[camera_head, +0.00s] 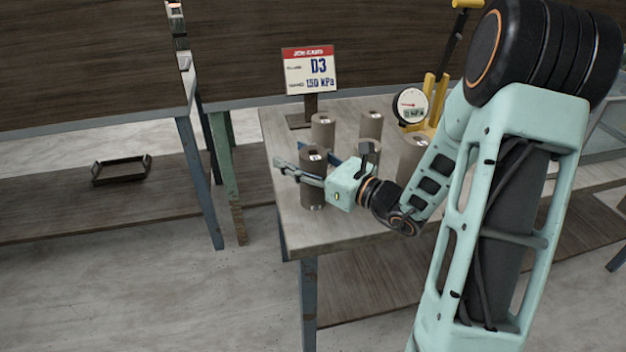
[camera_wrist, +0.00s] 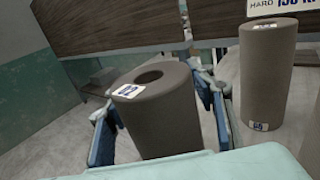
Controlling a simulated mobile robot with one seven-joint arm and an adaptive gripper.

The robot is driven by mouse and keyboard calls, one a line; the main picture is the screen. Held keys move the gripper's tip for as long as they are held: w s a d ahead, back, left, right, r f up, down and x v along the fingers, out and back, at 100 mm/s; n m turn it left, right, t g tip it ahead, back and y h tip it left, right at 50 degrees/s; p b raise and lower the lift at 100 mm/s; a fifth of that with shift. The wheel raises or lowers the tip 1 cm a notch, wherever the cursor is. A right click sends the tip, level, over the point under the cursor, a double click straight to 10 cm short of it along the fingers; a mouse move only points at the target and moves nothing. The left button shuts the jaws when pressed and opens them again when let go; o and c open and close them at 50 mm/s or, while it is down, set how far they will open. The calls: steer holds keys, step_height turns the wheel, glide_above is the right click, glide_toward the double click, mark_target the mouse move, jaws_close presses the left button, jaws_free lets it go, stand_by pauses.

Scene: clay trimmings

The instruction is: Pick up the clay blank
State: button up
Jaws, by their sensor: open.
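Several grey-brown clay cylinders stand upright on the table.
Other blanks (camera_head: 322,128) stand close behind; a taller-looking one (camera_wrist: 268,75) is at right in the wrist view. A yellow gauge stand (camera_head: 438,100) is at right. The table's front-left corner (camera_head: 290,235) is bare.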

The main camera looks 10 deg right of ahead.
steer(key=shift+w+a, duration=0.2)
steer(key=shift+w, duration=0.1)
steer(key=shift+c, duration=0.3)
jaws_close()
